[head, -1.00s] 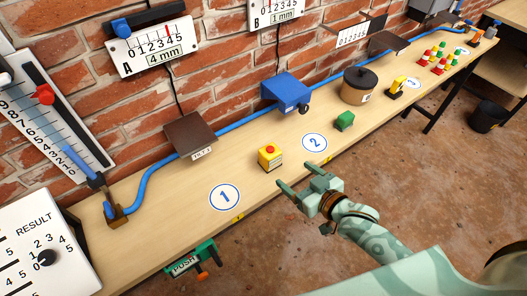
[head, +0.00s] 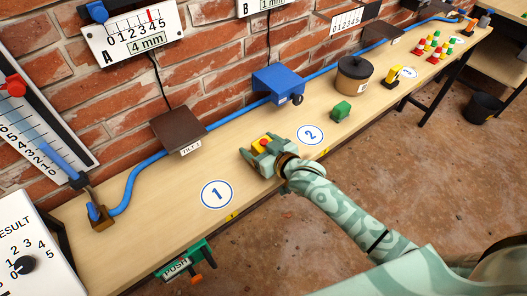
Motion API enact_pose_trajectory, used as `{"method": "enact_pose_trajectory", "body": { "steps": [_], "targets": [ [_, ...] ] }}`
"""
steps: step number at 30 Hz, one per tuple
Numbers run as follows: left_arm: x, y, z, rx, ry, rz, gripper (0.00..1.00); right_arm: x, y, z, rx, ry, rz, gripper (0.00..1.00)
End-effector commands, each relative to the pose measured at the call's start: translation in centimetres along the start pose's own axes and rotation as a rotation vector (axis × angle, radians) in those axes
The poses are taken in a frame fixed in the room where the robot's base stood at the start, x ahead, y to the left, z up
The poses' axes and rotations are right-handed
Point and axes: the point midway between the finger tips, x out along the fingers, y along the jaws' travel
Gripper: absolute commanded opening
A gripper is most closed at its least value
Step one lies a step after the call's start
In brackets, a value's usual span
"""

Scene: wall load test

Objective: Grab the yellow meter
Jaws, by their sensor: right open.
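My left gripper is not in view.
The long wooden bench (head: 190,182) runs along a brick wall. A green block (head: 341,111) stands to the right of the meter, and a blue box (head: 278,84) behind it. A brown plate (head: 178,130) is at the left. The bench around marker 1 (head: 216,194) is clear.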

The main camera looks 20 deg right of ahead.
Motion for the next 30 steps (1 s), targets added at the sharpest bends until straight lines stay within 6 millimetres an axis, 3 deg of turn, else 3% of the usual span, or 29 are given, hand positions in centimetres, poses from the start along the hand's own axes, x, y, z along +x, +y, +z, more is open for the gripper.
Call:
{"method": "enact_pose_trajectory", "body": {
  "steps": [4, 11, 22, 27, 30],
  "targets": [
    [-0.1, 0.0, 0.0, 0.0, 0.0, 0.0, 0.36, -0.1, 0.0, -0.1, 0.0, 0.0, 0.0, 0.76],
    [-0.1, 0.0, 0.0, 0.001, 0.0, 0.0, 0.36, -0.1, 0.0, -0.1, 0.0, 0.0, 0.0, 0.18],
    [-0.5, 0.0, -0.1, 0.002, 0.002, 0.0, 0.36, -0.3, 0.0, -0.9, 0.001, 0.004, 0.0, 0.18],
    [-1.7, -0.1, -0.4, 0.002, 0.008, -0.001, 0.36, -1.1, 0.0, -3.5, 0.0, 0.007, 0.001, 0.18],
    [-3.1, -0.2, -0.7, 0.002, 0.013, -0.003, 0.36, -3.4, -0.1, -5.0, -0.001, 0.005, 0.0, 0.18]
  ]
}}
